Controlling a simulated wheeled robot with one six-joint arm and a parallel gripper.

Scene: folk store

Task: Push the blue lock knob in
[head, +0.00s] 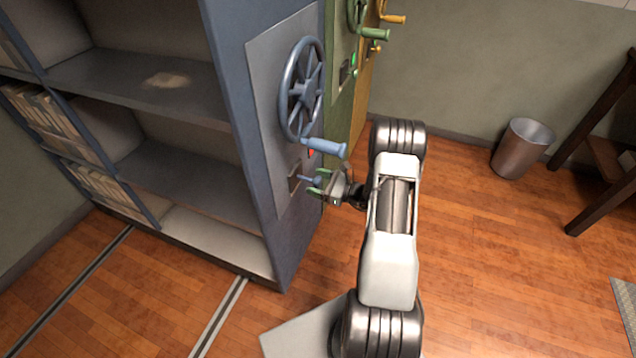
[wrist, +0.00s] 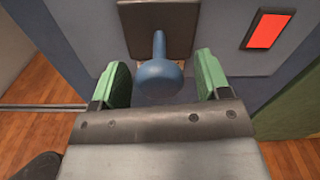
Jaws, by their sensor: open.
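The blue lock knob (wrist: 158,80) sticks out on a short stem from a dark square plate on the blue shelf unit's end panel. It also shows in the head view (head: 308,179), just below the handwheel's handle. My gripper (wrist: 160,82) is open, with one green fingertip on each side of the knob and a gap to each. In the head view my gripper (head: 319,184) is right at the knob, facing the panel. Whether anything touches the knob cannot be told. A red indicator (wrist: 268,29) sits to the upper right of the knob.
The blue handwheel (head: 302,90) and its handle (head: 325,147) stick out just above my gripper. A green unit (head: 343,85) stands behind the blue shelf unit (head: 232,70). Floor rails (head: 218,318) run below. A waste bin (head: 522,147) stands at right, with open floor before it.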

